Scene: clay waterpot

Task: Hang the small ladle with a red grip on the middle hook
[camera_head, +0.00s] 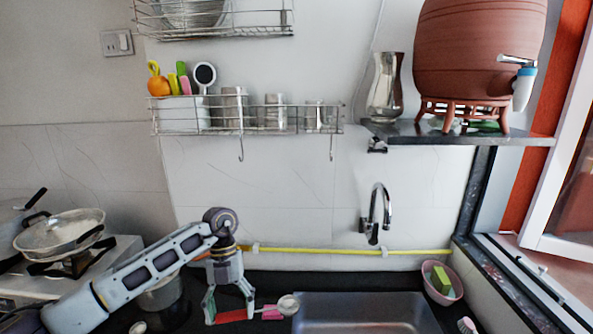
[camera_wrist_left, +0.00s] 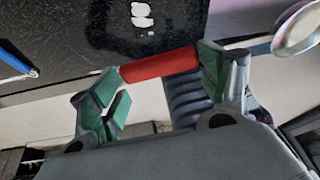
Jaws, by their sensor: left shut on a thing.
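The small ladle shows its red grip (camera_head: 233,316) low in the head view, at the dark counter, with its round metal bowl (camera_head: 288,305) to the right by the sink edge. My left gripper (camera_head: 228,309) points down and is shut on the red grip. In the left wrist view the red grip (camera_wrist_left: 158,66) lies across the fingers and the bowl (camera_wrist_left: 297,28) shows at the upper right. I cannot tell whether the ladle still touches the counter. Two hooks hang below the wall rack, one near its middle (camera_head: 241,152) and one at its right (camera_head: 332,150). My right gripper is not in view.
The wire rack (camera_head: 285,127) holds metal cups and utensils. A faucet (camera_head: 375,210) stands behind the sink (camera_head: 365,315). A yellow pipe (camera_head: 330,250) crosses the wall. A pink object (camera_head: 271,312) lies near the ladle. A pot (camera_head: 162,297) stands behind my left arm.

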